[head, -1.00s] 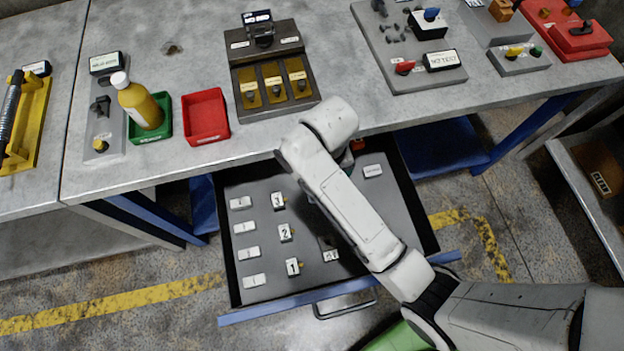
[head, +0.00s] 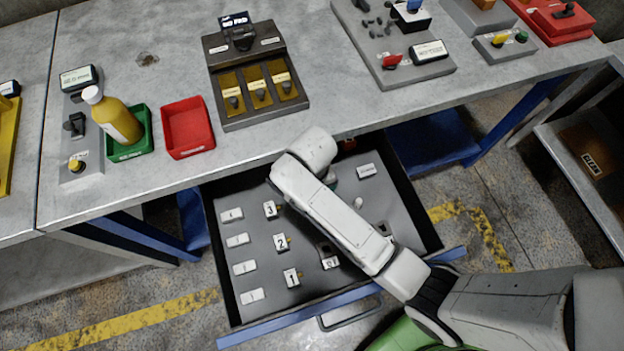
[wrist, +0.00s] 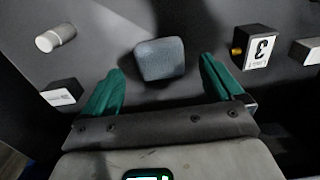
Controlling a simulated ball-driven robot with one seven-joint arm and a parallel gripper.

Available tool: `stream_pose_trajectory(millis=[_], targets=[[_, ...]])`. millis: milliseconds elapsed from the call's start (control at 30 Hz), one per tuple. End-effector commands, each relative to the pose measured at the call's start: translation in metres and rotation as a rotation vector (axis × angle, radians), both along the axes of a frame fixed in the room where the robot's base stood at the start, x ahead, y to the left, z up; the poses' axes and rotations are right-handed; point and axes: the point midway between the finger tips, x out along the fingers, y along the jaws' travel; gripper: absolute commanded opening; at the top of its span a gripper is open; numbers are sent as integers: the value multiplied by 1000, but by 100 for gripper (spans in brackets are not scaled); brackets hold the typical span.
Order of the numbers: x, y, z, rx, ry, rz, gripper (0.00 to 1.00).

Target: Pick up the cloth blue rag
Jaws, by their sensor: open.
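A small blue-grey, rounded square piece of cloth, which looks like the blue rag (wrist: 160,59), lies on the dark drawer floor in the wrist view. My gripper (wrist: 162,78) is open, with one green finger to the left of the rag and one to the right. The rag lies at the fingertips, slightly beyond them, and nothing is held. I cannot tell the height of the fingers above it. In the head view my arm covers the rag and most of the gripper, over the open drawer (head: 345,300).
Labelled blocks stand in the drawer, including one marked 3 (wrist: 256,47), right of the gripper. A pale cylinder (wrist: 55,38) and a dark block (wrist: 62,93) are on the left. The workbench (head: 185,80) overhangs the drawer's back, with a red tray (head: 188,127) on top.

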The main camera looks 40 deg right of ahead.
Motion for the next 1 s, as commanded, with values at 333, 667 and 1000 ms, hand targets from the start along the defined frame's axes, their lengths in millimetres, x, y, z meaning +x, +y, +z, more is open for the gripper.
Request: stream_pose_trajectory(millis=[333, 667, 1000], targets=[[0, 1, -32, 0, 0, 1, 94], [0, 1, -32, 0, -1, 0, 78], [0, 1, -32, 0, 0, 0, 46]])
